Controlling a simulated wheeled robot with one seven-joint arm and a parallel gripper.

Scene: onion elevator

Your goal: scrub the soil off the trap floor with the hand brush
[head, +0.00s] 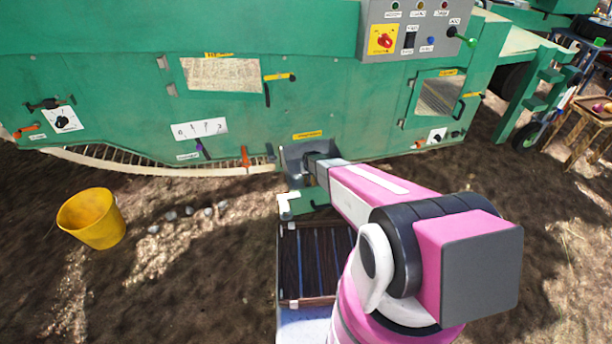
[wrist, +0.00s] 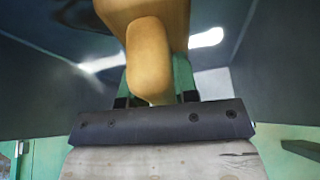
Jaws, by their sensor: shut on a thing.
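The grey trap (head: 294,152) is an opening low in the green machine, under a yellow label. My gripper (head: 311,163) reaches into its mouth. In the wrist view a tan handle (wrist: 149,60), which looks like the hand brush's, lies close before the camera, and my gripper is shut on it. The bristles are hidden. Dark grey trap walls (wrist: 38,95) stand on both sides. A dark patch (wrist: 82,14) at the upper left may be soil; I cannot tell. A dark bar with screws (wrist: 160,123) crosses below the handle, above a pale worn board.
A crate with dark slats (head: 315,262) stands below the trap, beside my arm. A yellow bucket (head: 91,219) and several stones (head: 188,210) are on the ground at left. Control knobs, levers and a switch panel (head: 415,28) are on the machine. Ground at left is mostly clear.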

